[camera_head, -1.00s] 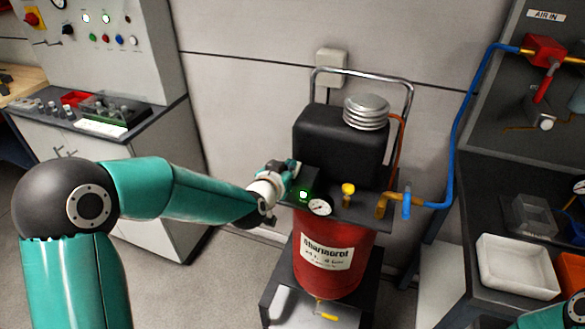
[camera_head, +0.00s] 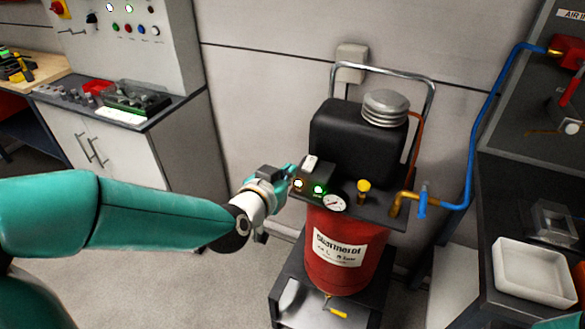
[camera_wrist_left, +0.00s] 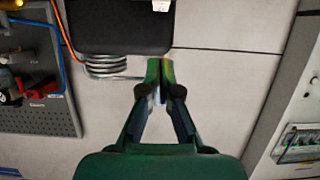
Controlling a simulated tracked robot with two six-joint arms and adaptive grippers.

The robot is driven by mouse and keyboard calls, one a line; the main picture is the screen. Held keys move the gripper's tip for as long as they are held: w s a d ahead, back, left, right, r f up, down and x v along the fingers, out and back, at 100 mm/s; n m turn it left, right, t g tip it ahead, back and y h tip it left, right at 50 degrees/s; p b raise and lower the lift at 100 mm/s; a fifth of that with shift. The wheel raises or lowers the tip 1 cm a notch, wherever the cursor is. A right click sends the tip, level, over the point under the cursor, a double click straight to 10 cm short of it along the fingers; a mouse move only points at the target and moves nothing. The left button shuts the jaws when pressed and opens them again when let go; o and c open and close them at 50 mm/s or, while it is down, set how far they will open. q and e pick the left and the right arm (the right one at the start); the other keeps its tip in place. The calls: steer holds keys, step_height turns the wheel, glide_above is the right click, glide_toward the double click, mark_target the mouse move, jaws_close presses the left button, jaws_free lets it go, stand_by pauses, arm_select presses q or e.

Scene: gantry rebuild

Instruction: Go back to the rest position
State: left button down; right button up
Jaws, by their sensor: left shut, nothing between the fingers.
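My left gripper (camera_head: 288,172) is in front of the left side of the red air compressor (camera_head: 345,262), close to its black switch box (camera_head: 318,180). In the left wrist view my left gripper (camera_wrist_left: 160,75) has its fingers together with nothing between them. The black motor cover (camera_wrist_left: 120,25) shows beyond the fingertips there. A white rocker and two lit lamps show on the switch box. My right gripper is not in view; only a bit of teal shows at the lower right edge.
A blue hose (camera_head: 487,115) runs from the compressor's valve to the right-hand panel. A white tray (camera_head: 533,272) sits on the dark bench at the right. A control cabinet (camera_head: 140,40) stands at the left. Bare floor lies between cabinet and compressor.

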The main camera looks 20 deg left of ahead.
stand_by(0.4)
arm_select(q)
steer(key=s+d+f+g, duration=0.1)
steer(key=s+f+g, duration=0.25)
steer(key=f, duration=0.95)
steer(key=s+f+g, duration=0.3)
steer(key=f+g, duration=0.1)
steer(key=f, duration=0.9)
steer(key=s+d+f+n+g+h, duration=0.1)
steer(key=s+d+f+g, duration=0.2)
steer(key=s+f, duration=0.3)
steer(key=s+d+f+n+g+h, duration=0.1)
steer(key=s+d+f+g+h, duration=0.1)
steer(key=s+f, duration=0.5)
steer(key=s+d+g, duration=0.1)
steer(key=s+d, duration=0.1)
steer(key=s, duration=0.2)
steer(key=shift+s+n, duration=0.15)
steer(key=shift+n, duration=0.15)
